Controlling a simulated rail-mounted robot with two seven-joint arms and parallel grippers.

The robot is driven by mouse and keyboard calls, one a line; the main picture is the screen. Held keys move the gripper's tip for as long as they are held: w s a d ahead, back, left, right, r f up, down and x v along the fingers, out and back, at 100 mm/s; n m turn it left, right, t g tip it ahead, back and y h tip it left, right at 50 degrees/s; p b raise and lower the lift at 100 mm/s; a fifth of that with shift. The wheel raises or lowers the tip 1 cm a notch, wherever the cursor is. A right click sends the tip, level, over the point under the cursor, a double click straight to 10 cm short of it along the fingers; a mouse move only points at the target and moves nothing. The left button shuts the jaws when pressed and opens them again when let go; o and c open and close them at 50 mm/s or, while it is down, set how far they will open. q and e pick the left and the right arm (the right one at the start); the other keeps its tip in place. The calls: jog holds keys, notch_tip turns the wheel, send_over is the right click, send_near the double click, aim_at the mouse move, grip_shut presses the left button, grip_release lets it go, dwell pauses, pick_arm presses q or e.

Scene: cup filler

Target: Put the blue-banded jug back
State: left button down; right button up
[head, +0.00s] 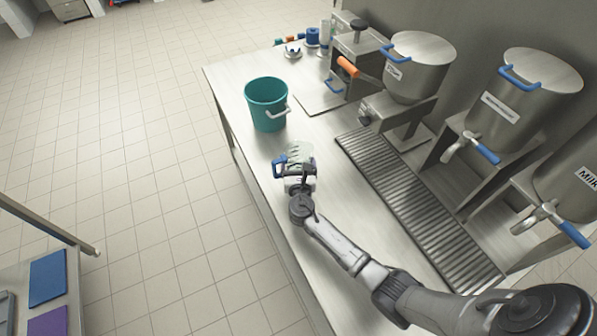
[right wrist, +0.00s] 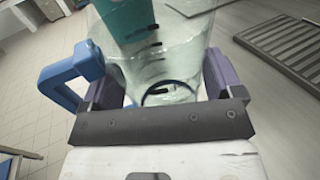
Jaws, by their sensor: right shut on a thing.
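A clear jug (head: 300,153) with a blue handle and dark markings is at the near side of the steel counter, in front of the teal bucket. My right gripper (head: 300,172) is shut on the jug's body. In the right wrist view the jug (right wrist: 165,62) sits between the two fingers, with its blue handle (right wrist: 68,80) outside the left finger. A blue band around it is not clear to see. The jug looks about upright; I cannot tell whether its base touches the counter. My left gripper is not in view.
The teal bucket (head: 266,106) stands beyond the jug on the counter (head: 235,95). A drip grate (head: 415,215) runs along the right, below several steel dispensers (head: 495,100) with blue-handled taps. Small items (head: 293,51) stand at the far end. The counter's left edge is close to the jug.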

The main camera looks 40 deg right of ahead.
notch_tip(320, 180, down, 3)
jog(key=shift+f+b, duration=0.1)
jog(key=shift+b, duration=0.35)
jog(key=shift+f, duration=0.15)
jog(key=shift+f, duration=0.15)
jog(key=o, duration=1)
jog(key=shift+r, duration=0.2)
